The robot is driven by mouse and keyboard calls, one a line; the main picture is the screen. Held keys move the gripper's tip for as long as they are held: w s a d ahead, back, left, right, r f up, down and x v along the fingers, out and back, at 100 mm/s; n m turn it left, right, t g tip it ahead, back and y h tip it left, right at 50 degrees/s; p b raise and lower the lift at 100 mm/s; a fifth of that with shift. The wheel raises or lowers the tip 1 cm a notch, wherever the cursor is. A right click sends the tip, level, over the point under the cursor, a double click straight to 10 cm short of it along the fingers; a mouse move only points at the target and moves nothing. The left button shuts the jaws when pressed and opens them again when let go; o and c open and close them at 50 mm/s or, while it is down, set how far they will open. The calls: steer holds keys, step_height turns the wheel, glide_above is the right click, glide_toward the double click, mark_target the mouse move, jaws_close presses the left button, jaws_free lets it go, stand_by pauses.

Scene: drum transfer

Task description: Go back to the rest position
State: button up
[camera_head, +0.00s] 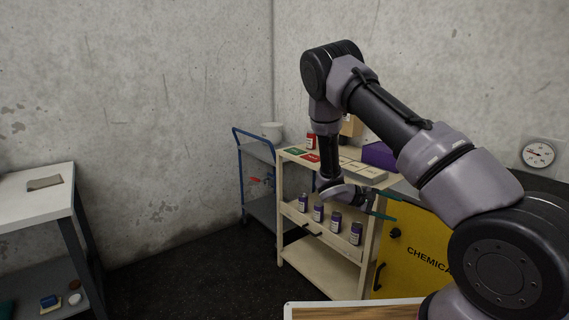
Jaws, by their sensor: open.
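My gripper (385,203) hangs from my arm in front of the cream shelf unit (281,215), near its right side. Its fingers point to the right and are apart, and I see nothing between them. Several small purple drums with pale labels stand upright in a row on the unit's middle shelf, one of them at the right end (355,233). They are below and left of the fingers and look apart from them. A red drum (311,142) stands on the unit's top, towards the back. Part of the top is hidden behind my arm.
A green mat (293,151), a red mat and a purple box (378,154) are on the unit's top. A yellow chemical cabinet (408,250) stands to the right. A white table (32,205) is left; dark floor between is clear.

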steer(key=s+a+r+m+t+y, duration=0.2)
steer(key=s+r+y, duration=0.3)
steer(key=s+r, duration=0.4)
steer(key=s+a+r+m+t+y, duration=0.2)
steer(key=s+r, duration=0.6)
steer(key=r, duration=0.8)
steer(key=s+a+r+m+t+y, duration=0.2)
steer(key=s+a+r+m+y, duration=0.3)
steer(key=r, duration=0.7)
steer(key=s+a+y, duration=0.2)
steer(key=s+y, duration=0.1)
steer(key=s, duration=0.1)
steer(key=shift+s+r+m+y, duration=0.3)
steer(key=shift+r+m+y, duration=0.1)
